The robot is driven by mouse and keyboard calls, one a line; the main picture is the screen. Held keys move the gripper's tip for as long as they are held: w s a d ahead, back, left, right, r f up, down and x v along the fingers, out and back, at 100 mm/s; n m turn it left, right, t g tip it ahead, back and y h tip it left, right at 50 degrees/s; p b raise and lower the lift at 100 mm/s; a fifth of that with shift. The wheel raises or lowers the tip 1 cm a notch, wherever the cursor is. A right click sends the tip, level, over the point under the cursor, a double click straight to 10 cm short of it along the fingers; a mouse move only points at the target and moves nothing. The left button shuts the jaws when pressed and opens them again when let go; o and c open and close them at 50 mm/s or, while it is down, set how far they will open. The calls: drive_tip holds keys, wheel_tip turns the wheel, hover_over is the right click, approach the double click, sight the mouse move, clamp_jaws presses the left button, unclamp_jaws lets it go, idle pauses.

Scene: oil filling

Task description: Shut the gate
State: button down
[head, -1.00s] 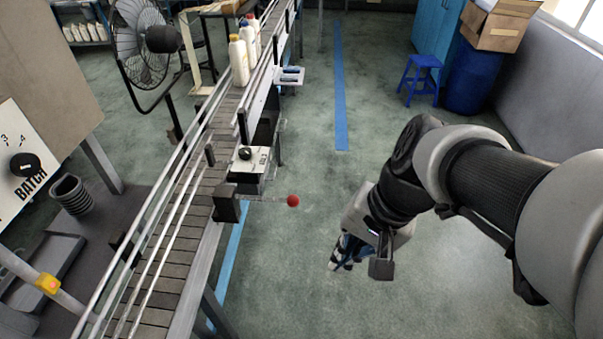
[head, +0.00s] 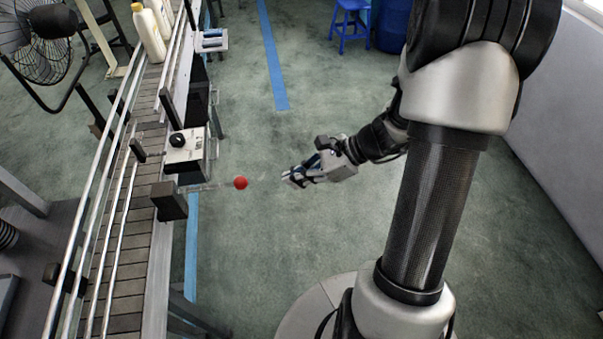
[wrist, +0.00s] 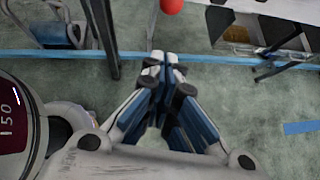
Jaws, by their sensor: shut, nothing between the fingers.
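The gate's lever is a thin rod with a red ball knob (head: 240,183) at its end. It sticks out to the right from a dark block (head: 169,201) on the conveyor's near side in the head view. The red knob also shows at the top of the wrist view (wrist: 172,6), beyond my fingertips. My gripper (head: 288,179) is shut and empty, to the right of the knob with a gap between them. In the wrist view its fingertips (wrist: 160,60) are together. I cannot tell the gate's own position across the belt.
The conveyor (head: 130,215) with metal rails runs along the left. White bottles (head: 148,32) stand on its far part. A control box with a black knob (head: 177,140) is just beyond the lever. A blue stool (head: 349,22) is at the back. The floor around my gripper is clear.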

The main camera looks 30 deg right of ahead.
drive_tip(key=w+a+f+b, duration=0.2)
drive_tip(key=w+a, duration=0.2)
drive_tip(key=a, duration=0.3)
drive_tip(key=shift+f, duration=0.25)
